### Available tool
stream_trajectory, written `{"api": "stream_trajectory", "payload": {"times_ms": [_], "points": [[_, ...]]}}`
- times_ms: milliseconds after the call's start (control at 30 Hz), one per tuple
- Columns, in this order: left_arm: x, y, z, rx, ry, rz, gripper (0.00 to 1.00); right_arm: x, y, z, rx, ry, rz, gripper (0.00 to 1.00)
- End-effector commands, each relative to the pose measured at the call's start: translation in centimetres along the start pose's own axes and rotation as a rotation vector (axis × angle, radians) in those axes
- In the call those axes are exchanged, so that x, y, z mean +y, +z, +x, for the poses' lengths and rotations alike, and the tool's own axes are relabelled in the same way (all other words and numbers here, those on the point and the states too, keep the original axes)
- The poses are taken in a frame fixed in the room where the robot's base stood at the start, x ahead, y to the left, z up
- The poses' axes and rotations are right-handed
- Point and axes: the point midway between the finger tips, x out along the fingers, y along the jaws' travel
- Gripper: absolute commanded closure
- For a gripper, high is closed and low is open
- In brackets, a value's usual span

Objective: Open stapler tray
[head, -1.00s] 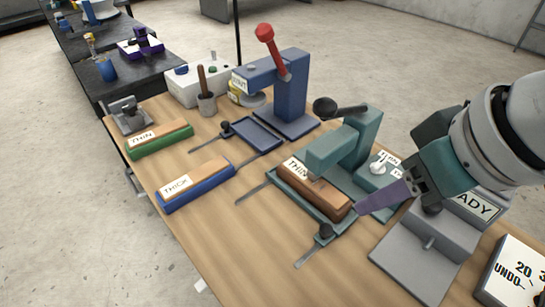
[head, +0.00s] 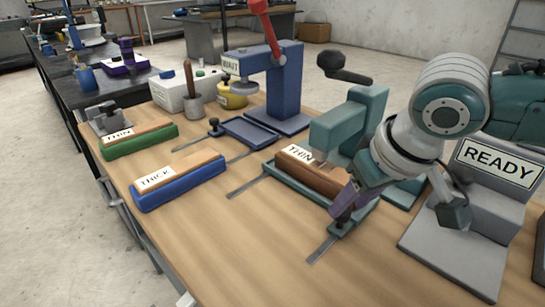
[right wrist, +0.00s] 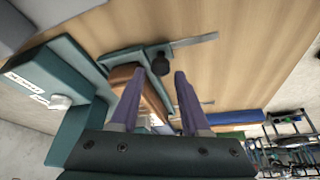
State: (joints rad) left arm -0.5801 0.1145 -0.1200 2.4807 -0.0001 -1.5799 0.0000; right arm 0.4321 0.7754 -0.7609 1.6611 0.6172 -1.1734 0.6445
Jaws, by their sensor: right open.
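The teal stapler (head: 362,110) stands on the bench with its tray (head: 283,180) under its head. A brown block labelled THIN (head: 318,174) lies in the tray, partly hidden by the head. The tray's dark knob (head: 344,217) is at its front end; it also shows in the right wrist view (right wrist: 161,62). My right gripper (head: 342,207) is open and points down at the knob. In the right wrist view the purple fingertips (right wrist: 158,73) are on either side of the knob's line, just short of it; contact cannot be told. My left gripper is out of view.
A blue press marked WAIT (head: 285,85) with its own tray (head: 250,131) stands behind. A THICK block in a blue holder (head: 180,186) and a THIN one in green (head: 140,142) lie left. The grey READY stand (head: 490,185) is right. The front bench is clear.

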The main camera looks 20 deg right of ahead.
Motion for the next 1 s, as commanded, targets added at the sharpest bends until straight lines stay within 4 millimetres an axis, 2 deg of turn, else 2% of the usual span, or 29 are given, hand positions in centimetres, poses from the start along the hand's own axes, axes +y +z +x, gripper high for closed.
{"api": "stream_trajectory", "payload": {"times_ms": [33,200,500,900,1000], "points": [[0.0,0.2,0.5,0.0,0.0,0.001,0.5,-0.1,0.1,1.0,-0.001,0.0,0.002,0.54],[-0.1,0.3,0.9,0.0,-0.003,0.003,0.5,0.0,0.0,2.3,0.0,0.0,0.0,0.54],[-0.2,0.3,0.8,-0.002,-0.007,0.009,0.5,0.0,0.0,2.4,0.001,-0.001,-0.001,0.55],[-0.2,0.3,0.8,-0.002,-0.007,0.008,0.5,0.0,0.0,2.4,0.0,0.0,-0.001,1.0],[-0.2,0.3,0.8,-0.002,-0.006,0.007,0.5,0.0,0.0,2.4,0.0,0.0,-0.001,1.0]]}}
